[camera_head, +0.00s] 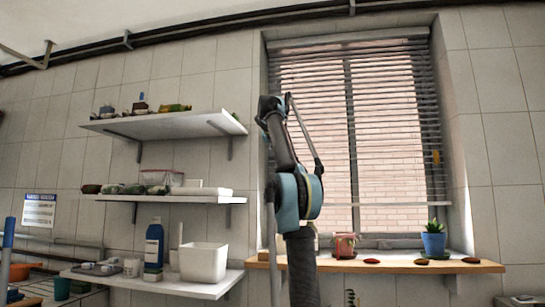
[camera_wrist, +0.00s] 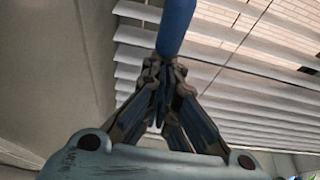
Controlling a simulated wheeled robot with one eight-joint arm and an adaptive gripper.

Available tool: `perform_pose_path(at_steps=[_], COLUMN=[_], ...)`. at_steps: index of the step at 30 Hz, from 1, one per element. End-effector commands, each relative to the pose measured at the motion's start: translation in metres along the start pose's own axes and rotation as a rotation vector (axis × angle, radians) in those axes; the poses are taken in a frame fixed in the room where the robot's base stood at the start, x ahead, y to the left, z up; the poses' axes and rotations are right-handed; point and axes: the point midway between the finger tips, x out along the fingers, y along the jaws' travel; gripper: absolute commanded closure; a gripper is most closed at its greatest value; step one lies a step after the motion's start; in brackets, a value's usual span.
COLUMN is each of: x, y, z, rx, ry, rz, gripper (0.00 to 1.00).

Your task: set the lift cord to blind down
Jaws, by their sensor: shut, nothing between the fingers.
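The window blind (camera_head: 385,110) hangs across the upper and middle part of the window, its slats tilted so the brick wall shows through. Its pale bottom rail (camera_head: 390,198) sits above the sill. In the wrist view the slats (camera_wrist: 220,100) fill the background. A smooth blue rod-like piece (camera_wrist: 176,25) comes down from the top edge to the fingertips; I cannot tell whether it is the lift cord's handle. My gripper (camera_wrist: 164,75) is shut and empty, its fingertips at or just beside the blue piece. In the head view my arm stands before the window's left side.
A wooden sill (camera_head: 400,264) holds a pink pot (camera_head: 345,245), a blue pot with a plant (camera_head: 433,240) and small red items. Shelves (camera_head: 165,124) with bottles and containers stand left of my arm.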

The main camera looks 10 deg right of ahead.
Motion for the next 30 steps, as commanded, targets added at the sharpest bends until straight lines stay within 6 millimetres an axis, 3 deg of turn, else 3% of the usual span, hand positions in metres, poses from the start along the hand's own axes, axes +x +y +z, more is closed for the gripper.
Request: perform_pose_path(at_steps=[19,30], x=[0.000,0.012], y=[0.000,0.001], z=[0.005,-0.025], rx=[-0.009,-0.003], ry=[-0.013,0.000], rz=[0.005,-0.001], gripper=[1.00,1.00])
